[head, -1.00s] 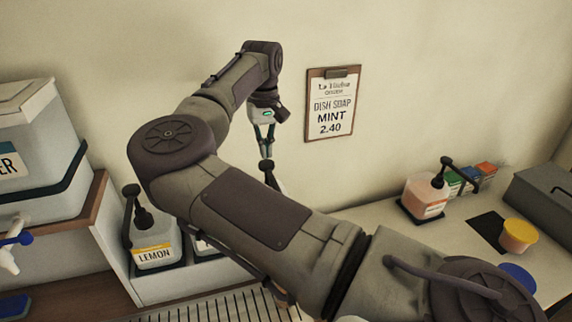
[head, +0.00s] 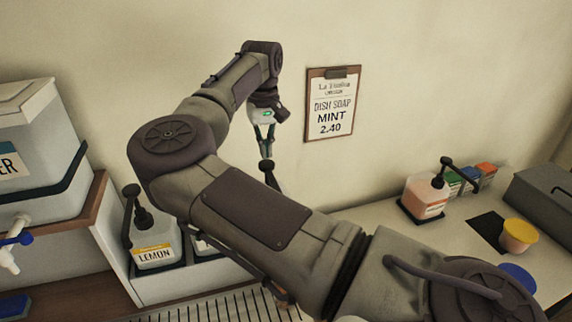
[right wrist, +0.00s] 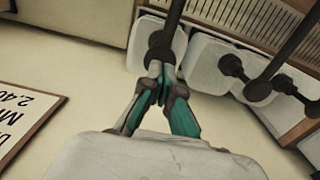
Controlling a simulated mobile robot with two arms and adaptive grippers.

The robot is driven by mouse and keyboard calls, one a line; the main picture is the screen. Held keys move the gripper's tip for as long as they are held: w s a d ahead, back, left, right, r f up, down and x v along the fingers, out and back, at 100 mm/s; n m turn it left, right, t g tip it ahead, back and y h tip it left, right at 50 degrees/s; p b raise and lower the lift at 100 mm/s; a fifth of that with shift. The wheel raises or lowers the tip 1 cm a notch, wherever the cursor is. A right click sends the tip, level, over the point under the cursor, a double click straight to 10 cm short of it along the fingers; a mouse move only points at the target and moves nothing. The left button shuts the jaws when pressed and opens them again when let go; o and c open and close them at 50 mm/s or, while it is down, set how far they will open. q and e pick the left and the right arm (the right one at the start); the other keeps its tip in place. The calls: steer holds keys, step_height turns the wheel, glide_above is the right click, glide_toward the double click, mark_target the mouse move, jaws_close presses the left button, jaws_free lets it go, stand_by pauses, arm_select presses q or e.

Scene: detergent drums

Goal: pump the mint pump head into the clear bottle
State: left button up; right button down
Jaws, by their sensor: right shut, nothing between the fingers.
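My right gripper (head: 266,141) is shut and empty, pointing down over a dark pump head (head: 268,169). In the right wrist view its closed fingertips (right wrist: 160,80) meet the dark pump head (right wrist: 161,56) in the picture; whether they press on it I cannot tell. The white drum (right wrist: 182,48) under this pump shows in the wrist view. My arm hides most of it and its label in the head view, so I cannot read its scent. I cannot make out the clear bottle; my forearm covers the area in front of the drums. My left gripper is not in view.
The lemon drum (head: 154,243) with its dark pump stands at the left on a ledge. A slatted grate (head: 215,307) lies in front. A sign (head: 331,105) reading dish soap, mint, 2.40 hangs on the wall.

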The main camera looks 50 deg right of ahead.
mark_target(266, 163)
steer(key=shift+f, duration=0.1)
steer(key=shift+f+b, duration=2.35)
steer(key=shift+f, duration=0.7)
steer(key=shift+r, duration=0.15)
steer(key=shift+r+p, duration=1.85)
steer(key=shift+r, duration=1.2)
steer(key=shift+f, duration=0.15)
